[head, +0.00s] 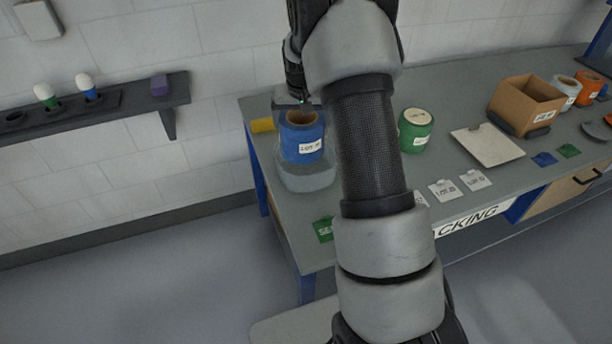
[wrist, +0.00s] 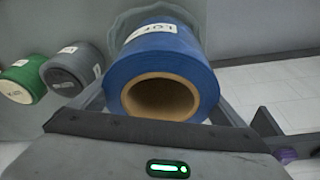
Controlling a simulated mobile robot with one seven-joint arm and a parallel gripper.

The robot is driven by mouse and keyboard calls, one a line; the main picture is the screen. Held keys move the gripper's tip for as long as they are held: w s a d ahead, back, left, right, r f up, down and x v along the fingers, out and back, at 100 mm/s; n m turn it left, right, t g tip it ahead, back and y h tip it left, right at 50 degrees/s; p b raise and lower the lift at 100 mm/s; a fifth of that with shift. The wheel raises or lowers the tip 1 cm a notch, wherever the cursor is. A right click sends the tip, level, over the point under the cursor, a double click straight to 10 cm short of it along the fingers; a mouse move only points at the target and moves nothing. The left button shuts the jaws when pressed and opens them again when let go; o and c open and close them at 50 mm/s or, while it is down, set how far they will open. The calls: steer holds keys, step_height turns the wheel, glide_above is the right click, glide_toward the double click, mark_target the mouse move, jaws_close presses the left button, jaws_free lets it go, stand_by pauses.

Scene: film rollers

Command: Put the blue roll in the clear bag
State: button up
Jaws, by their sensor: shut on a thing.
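The blue roll (head: 290,139) has a white lot label and a brown cardboard core. My gripper (head: 298,104) is shut on the roll near its top end and holds it upright over the clear bag (head: 306,180) at the left end of the bench. The roll overlaps the upper part of the bag, and the bag's lower part shows below it. In the wrist view the blue roll (wrist: 150,48) sits between the fingers with its open core facing the camera. The clear bag (wrist: 124,22) shows around its far end. I cannot tell how deep the roll is inside.
A green roll (head: 415,131) stands right of my arm. A grey roll (wrist: 75,66) shows in the wrist view. A yellow object (head: 262,125) lies behind the bag. A cardboard box (head: 527,101), a pale flat sheet (head: 487,145) and label cards are further right.

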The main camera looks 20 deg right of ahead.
steer(key=shift+m, duration=0.3)
steer(key=shift+s+d+x, duration=0.1)
steer(key=shift+d+x, duration=0.05)
steer(key=shift+x, duration=1.8)
steer(key=shift+s+d+x, duration=0.1)
steer(key=shift+d+x, duration=0.1)
steer(key=shift+x, duration=1.75)
steer(key=shift+s+d+x, duration=0.1)
steer(key=shift+d+x, duration=0.05)
steer(key=shift+x, duration=1.8)
steer(key=shift+f, duration=0.15)
